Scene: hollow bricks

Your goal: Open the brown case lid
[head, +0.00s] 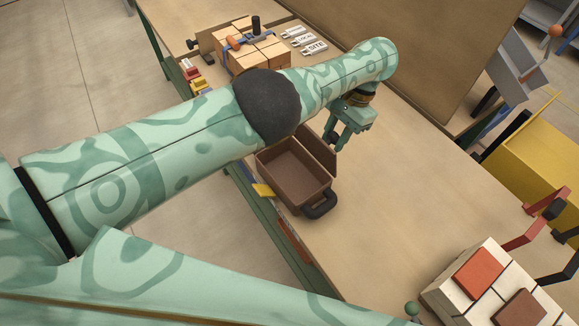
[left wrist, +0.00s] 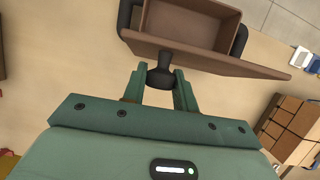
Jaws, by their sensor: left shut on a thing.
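The brown case (head: 292,182) stands on the workbench with its inside showing, and it looks empty. Its lid (head: 317,151) stands raised along the far right side of the case. The case (left wrist: 195,22) and lid (left wrist: 225,64) also show in the left wrist view. My left gripper (head: 337,141) is at the outer side of the lid. In the left wrist view its fingers (left wrist: 159,84) are closed around a dark knob (left wrist: 160,74) on the lid. The case has a black carry handle (head: 322,205) at its near end. My right gripper is not in view.
The workbench (head: 390,215) is clear right of the case. A strapped stack of bricks (head: 256,52) and white labelled tags (head: 304,39) lie at the back. White and red bricks (head: 490,290) are at the lower right, near a yellow bin (head: 530,140). A yellow item (head: 262,190) lies beside the case.

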